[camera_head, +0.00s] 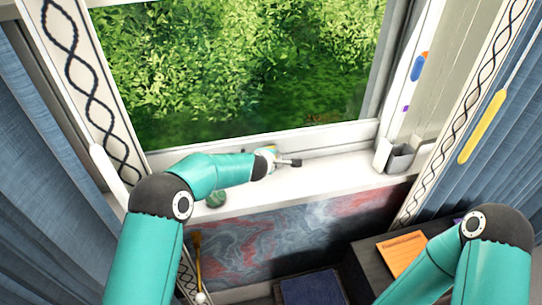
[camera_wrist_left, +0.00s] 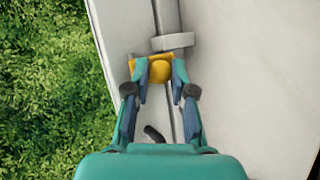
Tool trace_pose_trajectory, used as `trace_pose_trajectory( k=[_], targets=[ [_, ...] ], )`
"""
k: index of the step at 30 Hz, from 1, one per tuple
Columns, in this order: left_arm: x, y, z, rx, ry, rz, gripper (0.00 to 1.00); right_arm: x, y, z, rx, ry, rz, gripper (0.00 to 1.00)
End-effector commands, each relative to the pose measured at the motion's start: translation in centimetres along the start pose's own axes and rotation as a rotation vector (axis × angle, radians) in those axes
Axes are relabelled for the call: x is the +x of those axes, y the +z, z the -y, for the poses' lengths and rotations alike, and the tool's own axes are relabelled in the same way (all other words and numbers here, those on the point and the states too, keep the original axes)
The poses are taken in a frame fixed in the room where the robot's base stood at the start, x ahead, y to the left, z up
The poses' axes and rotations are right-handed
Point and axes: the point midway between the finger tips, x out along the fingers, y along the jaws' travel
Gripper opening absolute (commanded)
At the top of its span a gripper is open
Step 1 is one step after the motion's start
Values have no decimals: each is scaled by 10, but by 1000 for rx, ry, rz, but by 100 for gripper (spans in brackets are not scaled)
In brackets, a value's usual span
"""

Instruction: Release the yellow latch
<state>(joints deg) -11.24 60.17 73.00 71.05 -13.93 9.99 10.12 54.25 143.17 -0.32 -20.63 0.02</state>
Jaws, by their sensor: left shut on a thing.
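The yellow latch (camera_wrist_left: 160,70) sits at the end of a grey bar (camera_wrist_left: 167,14), just below a pale collar (camera_wrist_left: 171,42), in the left wrist view. My left gripper (camera_wrist_left: 159,67) is shut on the latch, with one finger on each side of it. In the head view my left gripper (camera_head: 268,157) is at the bottom of the window frame, above the sill. Only a small patch of yellow shows there, and a grey handle (camera_head: 291,162) sticks out to its right. My right arm is at the lower right, but its gripper is out of view.
The white sill (camera_head: 330,175) is mostly clear. A green round object (camera_head: 216,198) lies on it near my left arm, and a grey holder (camera_head: 400,158) stands at its right end. Orange paper (camera_head: 403,252) lies on a dark surface below. Curtains (camera_head: 30,185) flank the window.

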Motion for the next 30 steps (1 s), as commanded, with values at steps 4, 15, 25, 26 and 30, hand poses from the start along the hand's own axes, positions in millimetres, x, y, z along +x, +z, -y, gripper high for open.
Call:
trace_pose_trajectory(
  k=[4, 15, 25, 26, 30],
  targets=[
    [1, 1, 4, -2, -8, 3, 0, 0, 0, 0, 0, 0, 0, 0],
    [1, 1, 3, -1, -6, 1, 48, 0, 0, 0, 0, 0, 0, 0],
    [-1, 0, 1, 0, -3, 0, 48, -1, 0, 0, 0, 0, 0, 0],
    [-2, 0, 1, 1, -3, 0, 48, -1, 0, 0, 0, 0, 0, 0],
    [-12, 0, 0, 2, -2, -1, 48, -1, 0, 0, 0, 0, 0, 0]
  ],
)
